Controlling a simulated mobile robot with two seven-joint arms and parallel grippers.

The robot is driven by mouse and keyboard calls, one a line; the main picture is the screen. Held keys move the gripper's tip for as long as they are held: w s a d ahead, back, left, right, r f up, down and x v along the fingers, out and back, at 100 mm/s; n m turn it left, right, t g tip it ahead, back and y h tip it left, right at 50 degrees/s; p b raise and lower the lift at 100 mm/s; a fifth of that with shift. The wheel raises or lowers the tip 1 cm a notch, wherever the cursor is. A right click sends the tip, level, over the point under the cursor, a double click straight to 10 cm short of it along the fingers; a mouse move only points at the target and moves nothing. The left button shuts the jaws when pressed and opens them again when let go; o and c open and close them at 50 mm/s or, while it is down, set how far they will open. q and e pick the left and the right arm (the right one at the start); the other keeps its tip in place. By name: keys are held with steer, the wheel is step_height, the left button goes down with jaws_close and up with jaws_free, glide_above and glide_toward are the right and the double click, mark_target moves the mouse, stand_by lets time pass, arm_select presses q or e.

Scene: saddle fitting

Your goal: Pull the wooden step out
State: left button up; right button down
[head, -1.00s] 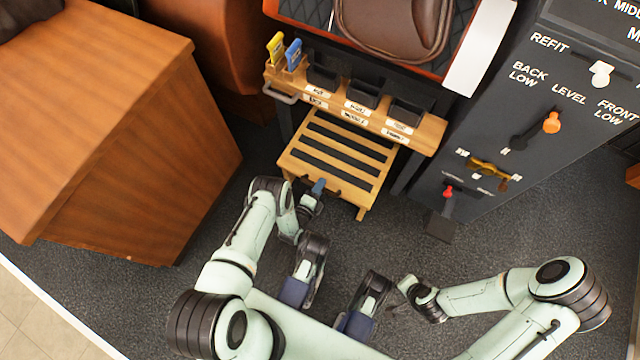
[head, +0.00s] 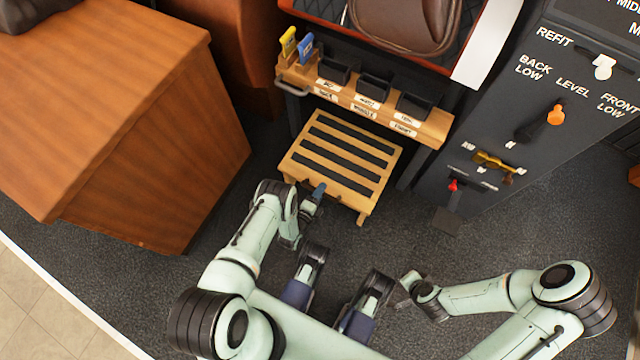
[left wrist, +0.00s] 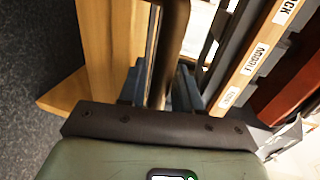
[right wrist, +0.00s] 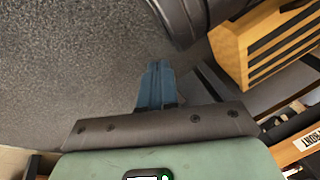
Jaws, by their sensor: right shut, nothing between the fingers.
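The wooden step (head: 338,160), with dark tread strips, stands on the floor and sticks out from under the wooden rail in the head view. Its pale wood (left wrist: 105,45) fills the left part of the left wrist view. A dark handle bar (left wrist: 170,35) passes between the blue fingers of my left gripper (left wrist: 160,85), which is shut around it. In the head view this gripper (head: 317,191) is at the step's front edge. My right gripper (right wrist: 155,85) is shut and empty over the carpet, away from the step; it also shows in the head view (head: 404,282).
The labelled rail (head: 365,112) with black bins is above the step. A wooden desk (head: 120,130) stands at the left. A dark panel with levers (head: 505,130) stands close on the right.

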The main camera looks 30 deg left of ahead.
arm_select(q)
steer(key=shift+o, duration=0.2)
steer(key=shift+s, duration=0.1)
steer(key=p+v, duration=0.4)
steer(key=v, duration=0.9)
arm_select(e)
steer(key=s+a+r+g+y, duration=0.1)
steer(key=s+a+r, duration=0.2)
steer(key=s+r, duration=0.1)
steer(key=shift+s+r+g, duration=0.3)
steer(key=shift+s, duration=0.45)
arm_select(q)
steer(key=shift+s, duration=0.1)
